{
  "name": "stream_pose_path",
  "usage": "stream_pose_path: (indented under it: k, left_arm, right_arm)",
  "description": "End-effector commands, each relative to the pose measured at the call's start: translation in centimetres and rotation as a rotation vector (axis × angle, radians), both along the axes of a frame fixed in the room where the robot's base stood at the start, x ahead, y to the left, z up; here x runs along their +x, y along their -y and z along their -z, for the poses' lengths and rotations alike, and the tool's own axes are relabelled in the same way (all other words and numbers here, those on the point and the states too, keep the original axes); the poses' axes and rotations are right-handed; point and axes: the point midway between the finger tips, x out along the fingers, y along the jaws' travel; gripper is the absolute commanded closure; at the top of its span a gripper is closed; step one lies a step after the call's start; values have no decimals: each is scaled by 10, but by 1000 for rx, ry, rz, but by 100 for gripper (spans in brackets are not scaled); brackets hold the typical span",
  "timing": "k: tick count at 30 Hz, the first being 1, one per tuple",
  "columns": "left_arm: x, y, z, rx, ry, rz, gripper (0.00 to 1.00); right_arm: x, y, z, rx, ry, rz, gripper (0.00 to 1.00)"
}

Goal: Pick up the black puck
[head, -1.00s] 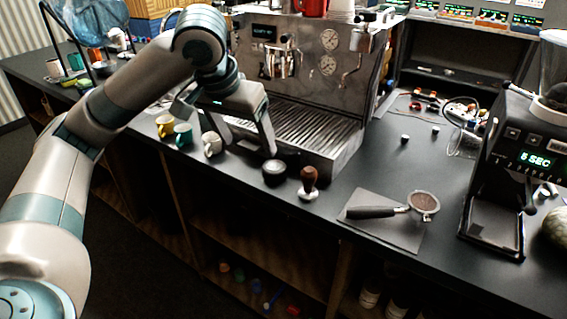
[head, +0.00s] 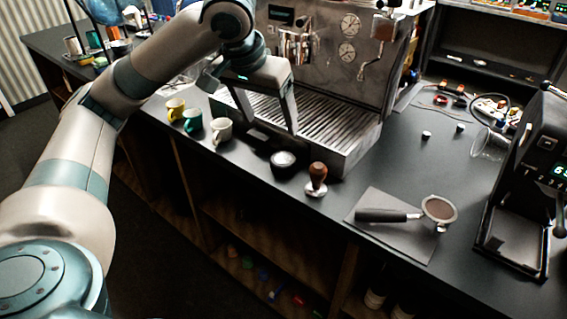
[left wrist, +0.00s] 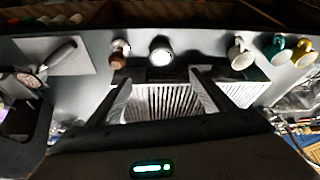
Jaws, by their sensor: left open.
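The black puck (head: 284,163) is a short, round, dark piece with a paler top, standing on the dark counter in front of the espresso machine. It also shows in the left wrist view (left wrist: 161,50), at the upper middle, beyond the fingertips. My left gripper (head: 268,126) is open and empty, fingers pointing down, above the front of the machine's drip tray. In the left wrist view its two fingers (left wrist: 160,76) stand well apart with the grille behind them. The puck is apart from both fingers. My right gripper is not in view.
A tamper with a brown handle (head: 317,178) stands close right of the puck. A portafilter (head: 437,210) lies on a grey mat (head: 408,245). White (head: 221,130), teal (head: 192,121) and yellow (head: 176,108) cups stand to the left. The espresso machine (head: 335,45) rises behind; a grinder (head: 530,190) is at right.

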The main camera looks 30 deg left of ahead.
Motion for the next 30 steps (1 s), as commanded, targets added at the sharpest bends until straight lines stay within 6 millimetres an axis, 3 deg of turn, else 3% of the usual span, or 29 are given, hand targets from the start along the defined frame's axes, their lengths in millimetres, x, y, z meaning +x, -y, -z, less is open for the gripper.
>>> stream_pose_path:
  k: [18,30]
  left_arm:
    - [37,-4,93,1,-5,-2,26]
    - [43,-4,105,1,-1,1,26]
  right_arm:
    - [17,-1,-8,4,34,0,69]
    - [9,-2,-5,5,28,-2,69]
